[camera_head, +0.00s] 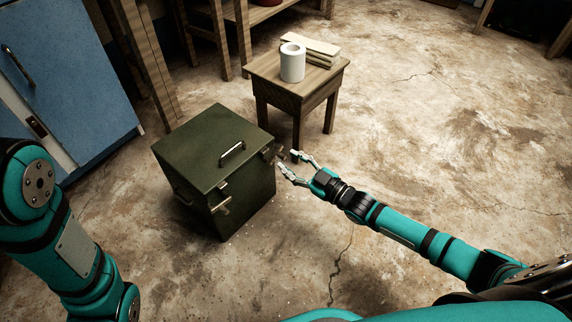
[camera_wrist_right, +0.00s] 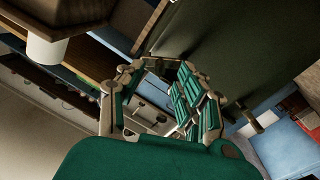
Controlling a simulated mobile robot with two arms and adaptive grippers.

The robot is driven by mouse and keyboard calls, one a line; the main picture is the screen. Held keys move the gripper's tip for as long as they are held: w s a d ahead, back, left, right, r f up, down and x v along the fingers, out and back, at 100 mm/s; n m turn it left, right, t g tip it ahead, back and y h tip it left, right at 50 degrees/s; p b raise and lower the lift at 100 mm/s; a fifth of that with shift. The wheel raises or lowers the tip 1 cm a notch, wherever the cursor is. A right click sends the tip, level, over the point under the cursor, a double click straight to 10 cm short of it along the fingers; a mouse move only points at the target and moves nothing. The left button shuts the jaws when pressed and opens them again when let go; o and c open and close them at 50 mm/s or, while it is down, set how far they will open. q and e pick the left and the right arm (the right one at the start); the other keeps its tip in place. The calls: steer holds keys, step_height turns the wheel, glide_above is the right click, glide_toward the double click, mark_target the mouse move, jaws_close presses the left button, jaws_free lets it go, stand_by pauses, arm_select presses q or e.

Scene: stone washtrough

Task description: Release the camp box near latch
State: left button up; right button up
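The dark green camp box (camera_head: 205,145) sits on the floor left of centre with its lid down and a metal handle (camera_head: 232,153) on top. Its near latch (camera_head: 221,206) is a pale lever sticking out from the right-facing side, close to the front corner. A second latch (camera_head: 274,153) is on the same side at the far corner. My right gripper (camera_head: 288,161) is open and empty, with its fingertips close to the far latch; contact cannot be told. In the right wrist view the open fingers (camera_wrist_right: 160,68) have the box (camera_wrist_right: 225,45) beside them. My left gripper is out of view.
A small wooden stool (camera_head: 297,89) with a white mug-like cylinder (camera_head: 292,62) and boards (camera_head: 313,50) stands behind the box. A blue cabinet (camera_head: 65,75) is at the left, near wooden legs. The floor (camera_head: 430,130) to the right is clear.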

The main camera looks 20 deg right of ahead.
mark_target(276, 155)
steer(key=shift+b+x, duration=0.35)
steer(key=shift+x, duration=0.85)
jaws_close()
